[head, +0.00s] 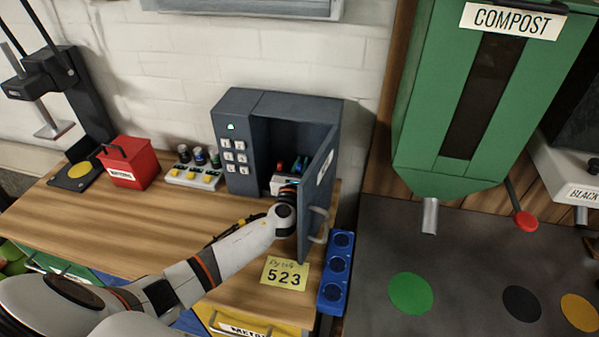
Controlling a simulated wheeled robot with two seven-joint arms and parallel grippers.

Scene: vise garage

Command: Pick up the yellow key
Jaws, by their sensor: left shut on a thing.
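The grey safe (237,168) stands on the wooden bench with its door (318,195) swung open toward the front right. Inside it, a red item (281,166) and teal-blue items (300,164) stand upright at a pale block (281,184). They are too small to identify for certain. My left gripper (288,178) reaches into the safe at this block. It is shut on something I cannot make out. I cannot pick out the yellow key. My right gripper is not in view.
The door stands close to the right of my left wrist. A yellow note reading 523 (284,273) lies in front of the safe. A button box (193,178) and red box (131,163) stand left. A blue socket strip (335,270) lines the bench's right edge.

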